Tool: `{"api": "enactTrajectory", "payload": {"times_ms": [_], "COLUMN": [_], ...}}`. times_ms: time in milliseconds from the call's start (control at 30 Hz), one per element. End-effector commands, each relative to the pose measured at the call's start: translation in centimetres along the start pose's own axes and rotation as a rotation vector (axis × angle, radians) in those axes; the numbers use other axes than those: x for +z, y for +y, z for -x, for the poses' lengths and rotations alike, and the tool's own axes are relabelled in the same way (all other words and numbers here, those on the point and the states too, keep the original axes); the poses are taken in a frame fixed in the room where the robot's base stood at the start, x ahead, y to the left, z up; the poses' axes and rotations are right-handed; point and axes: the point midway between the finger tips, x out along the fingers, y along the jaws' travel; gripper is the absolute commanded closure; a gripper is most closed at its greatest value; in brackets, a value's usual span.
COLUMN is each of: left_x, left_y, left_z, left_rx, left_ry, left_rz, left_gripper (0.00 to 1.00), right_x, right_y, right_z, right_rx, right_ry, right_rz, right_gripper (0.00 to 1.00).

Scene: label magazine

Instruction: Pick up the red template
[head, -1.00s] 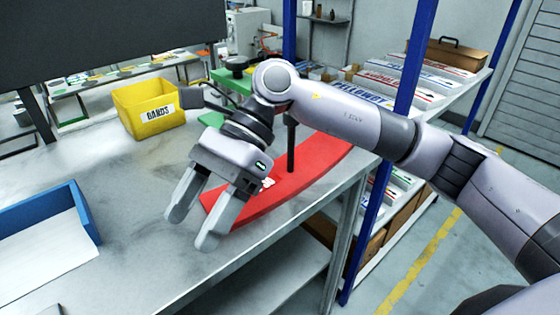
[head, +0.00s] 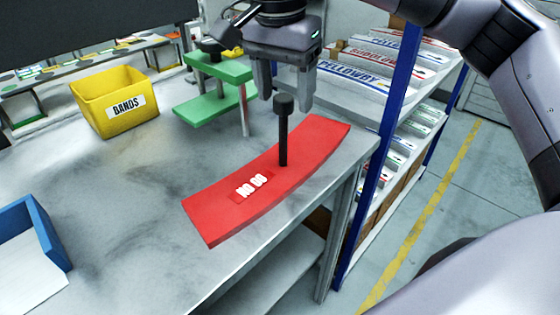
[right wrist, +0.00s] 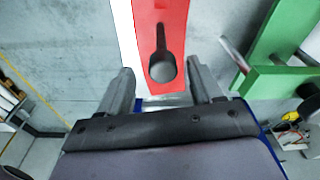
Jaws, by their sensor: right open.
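The red template (head: 215,215) is a curved flat plate lying on the metal table near its right edge. It has a white-lettered label and an upright dark post with a knob (head: 284,103) on top. My right gripper (head: 285,97) is open above the post, its fingers pointing down on either side of the knob in the head view. In the right wrist view, the red template (right wrist: 177,18) and its dark knob (right wrist: 162,68) lie ahead between the open fingers (right wrist: 160,85). Whether the fingers touch the knob cannot be told. My left gripper is not in view.
A green template-like piece (head: 205,106) stands just behind the red one. A yellow BANDS bin (head: 118,118) and a blue tray (head: 50,235) sit to the left. A blue-posted shelf (head: 390,125) with boxes stands close at the right. The table's middle is clear.

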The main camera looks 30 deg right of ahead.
Motion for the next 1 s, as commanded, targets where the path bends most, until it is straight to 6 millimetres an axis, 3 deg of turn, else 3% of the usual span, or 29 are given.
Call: {"api": "enactTrajectory", "payload": {"times_ms": [200,500,700,1000], "left_x": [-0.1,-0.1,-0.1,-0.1], "left_y": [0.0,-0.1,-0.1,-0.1], "left_z": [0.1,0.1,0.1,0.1], "left_rx": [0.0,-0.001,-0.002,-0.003], "left_ry": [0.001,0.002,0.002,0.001], "left_rz": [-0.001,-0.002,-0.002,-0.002], "left_gripper": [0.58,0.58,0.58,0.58], "right_x": [0.0,0.0,0.0,0.0], "right_y": [-0.2,-0.2,-0.2,-0.3], "right_z": [-3.1,-3.5,-3.5,-3.4], "right_rx": [0.001,-0.001,-0.001,-0.003], "right_ry": [-0.002,-0.003,-0.003,-0.002], "right_rz": [-0.001,-0.002,-0.002,-0.002], "right_gripper": [0.35,0.35,1.0,1.0]}}
